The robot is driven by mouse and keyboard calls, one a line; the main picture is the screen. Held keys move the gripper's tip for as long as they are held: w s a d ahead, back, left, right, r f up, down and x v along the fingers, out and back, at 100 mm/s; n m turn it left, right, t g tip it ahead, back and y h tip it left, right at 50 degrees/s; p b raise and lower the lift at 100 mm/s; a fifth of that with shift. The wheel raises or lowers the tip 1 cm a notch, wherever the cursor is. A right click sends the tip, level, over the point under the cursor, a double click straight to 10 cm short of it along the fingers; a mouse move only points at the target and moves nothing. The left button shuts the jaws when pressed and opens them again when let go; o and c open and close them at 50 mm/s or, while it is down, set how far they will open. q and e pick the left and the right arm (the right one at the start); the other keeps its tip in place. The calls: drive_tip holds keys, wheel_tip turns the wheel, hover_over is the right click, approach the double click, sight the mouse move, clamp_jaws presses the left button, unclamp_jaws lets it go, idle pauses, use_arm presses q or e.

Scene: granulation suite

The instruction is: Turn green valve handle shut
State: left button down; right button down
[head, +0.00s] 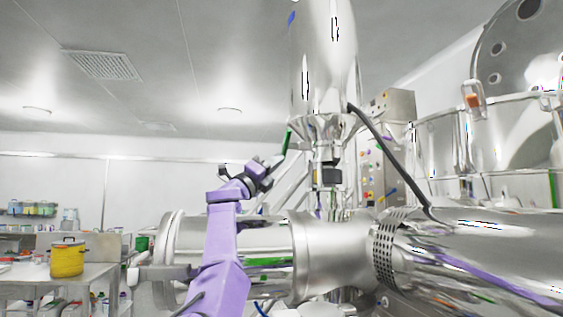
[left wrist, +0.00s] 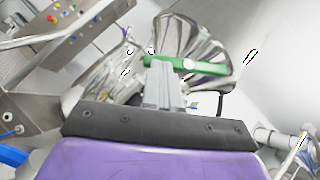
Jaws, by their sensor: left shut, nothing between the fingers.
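The green valve handle (head: 287,139) shows in the head view as a thin bar, steeply tilted, below the left side of the steel cone. In the left wrist view the green handle (left wrist: 205,68) lies nearly level across the front of the shiny cone (left wrist: 190,42). My left gripper (head: 275,162) is raised, just below the handle's lower end. In the left wrist view its fingers (left wrist: 161,68) are together and empty, and their tips overlap the handle's left part. I cannot tell whether they touch it. My right gripper is in neither view.
A large horizontal steel vessel (head: 330,250) lies below the cone. A dark hose (head: 385,150) runs down to the right. A control panel (head: 372,170) stands behind. A yellow container (head: 67,259) sits on a bench at the left. Open air surrounds my raised forearm's left side.

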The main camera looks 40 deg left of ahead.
use_arm(q)
drive_tip(key=shift+w+a, duration=0.15)
drive_tip(key=shift+w, duration=0.1)
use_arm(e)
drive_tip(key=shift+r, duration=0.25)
use_arm(q)
drive_tip(key=shift+w+a+r+p, duration=0.15)
drive_tip(key=shift+a+r+p, duration=0.1)
drive_tip(key=shift+p, duration=0.35)
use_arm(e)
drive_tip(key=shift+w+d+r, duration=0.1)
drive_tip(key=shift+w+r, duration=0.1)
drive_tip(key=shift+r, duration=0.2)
use_arm(q)
drive_tip(key=shift+w+a+p, duration=0.35)
drive_tip(key=shift+w+p, duration=0.05)
drive_tip(key=shift+w, duration=0.1)
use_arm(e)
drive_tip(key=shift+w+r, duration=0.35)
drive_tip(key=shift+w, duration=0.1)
use_arm(q)
drive_tip(key=shift+r, duration=0.1)
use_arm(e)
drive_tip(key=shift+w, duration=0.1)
